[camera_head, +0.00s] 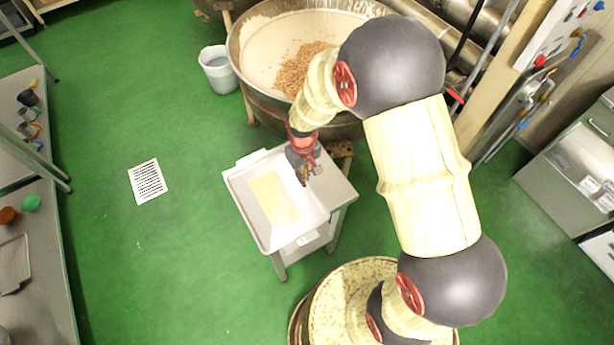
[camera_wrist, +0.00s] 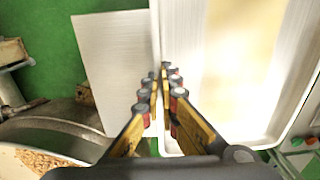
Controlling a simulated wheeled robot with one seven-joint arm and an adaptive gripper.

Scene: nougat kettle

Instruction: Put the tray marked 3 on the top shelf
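A white tray (camera_head: 268,233) with a pale slab in it is at a small metal table (camera_head: 340,190), reaching past its left side. It fills the right of the wrist view (camera_wrist: 197,30). A small label (camera_head: 307,239) shows at its front end; its number is too small to read. My gripper (camera_head: 304,178) points down at the tray's right rim. In the wrist view my gripper's fingers (camera_wrist: 160,78) are close together, one on each side of the rim, and look shut on it. I cannot tell whether the tray is slightly raised. No shelf with trays is clearly in view.
A large kettle (camera_head: 243,75) of nougat and nuts stands just behind the table. A white bucket (camera_head: 218,72) stands beside it. Left are metal worktables (camera_head: 45,270); right is a metal cabinet (camera_head: 555,185). Green floor (camera_head: 160,240) left of the table is clear around a drain grate (camera_head: 147,180).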

